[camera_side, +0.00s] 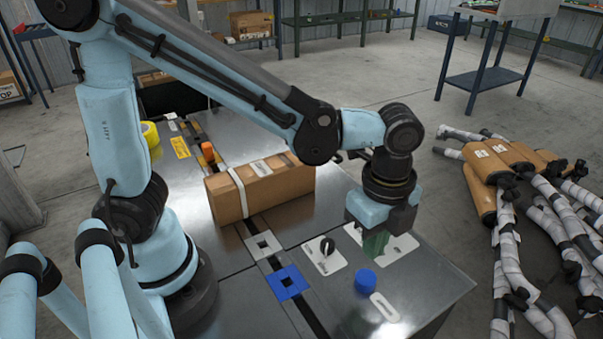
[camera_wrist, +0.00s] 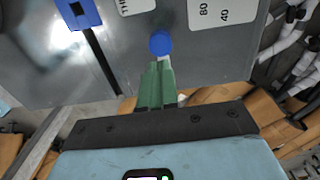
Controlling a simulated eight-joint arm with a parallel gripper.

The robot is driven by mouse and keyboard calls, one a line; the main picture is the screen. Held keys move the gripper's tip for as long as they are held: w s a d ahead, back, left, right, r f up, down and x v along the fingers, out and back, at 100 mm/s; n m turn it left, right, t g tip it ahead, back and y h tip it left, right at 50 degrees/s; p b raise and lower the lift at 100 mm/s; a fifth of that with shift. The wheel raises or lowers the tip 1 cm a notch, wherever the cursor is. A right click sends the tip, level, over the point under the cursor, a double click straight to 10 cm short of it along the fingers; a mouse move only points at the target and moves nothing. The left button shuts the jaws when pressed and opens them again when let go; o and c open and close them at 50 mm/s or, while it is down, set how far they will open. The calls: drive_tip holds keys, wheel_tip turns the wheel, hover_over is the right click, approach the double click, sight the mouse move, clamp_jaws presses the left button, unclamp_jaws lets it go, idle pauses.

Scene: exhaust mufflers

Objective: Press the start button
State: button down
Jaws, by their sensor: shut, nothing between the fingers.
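A round blue button (camera_side: 365,281) stands on the grey metal table top, near the front right. I cannot read which button is marked start. The blue button also shows in the wrist view (camera_wrist: 160,42), just beyond my fingertips. My gripper (camera_side: 375,252) points down over the right part of the table, behind the blue button in the side view. Its green fingers are together and empty; they also show in the wrist view (camera_wrist: 158,66). The fingers appear apart from the button, and their exact height above the table is hard to tell.
A black knob (camera_side: 327,246) on a white plate stands left of my gripper. A white slotted label (camera_side: 384,307) lies beside the button. A blue square frame (camera_side: 287,282) and a taped cardboard box (camera_side: 260,187) are further left. Wrapped muffler pipes (camera_side: 505,220) lie off the table's right side.

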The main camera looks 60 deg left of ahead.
drive_tip(key=shift+r, duration=2.65)
drive_tip(key=shift+a, duration=0.1)
drive_tip(key=a+n+t, duration=0.7)
drive_tip(key=a+n, duration=0.8)
drive_tip(key=n, duration=0.3)
drive_tip(key=shift+s+a, duration=0.25)
drive_tip(key=shift+s, duration=0.2)
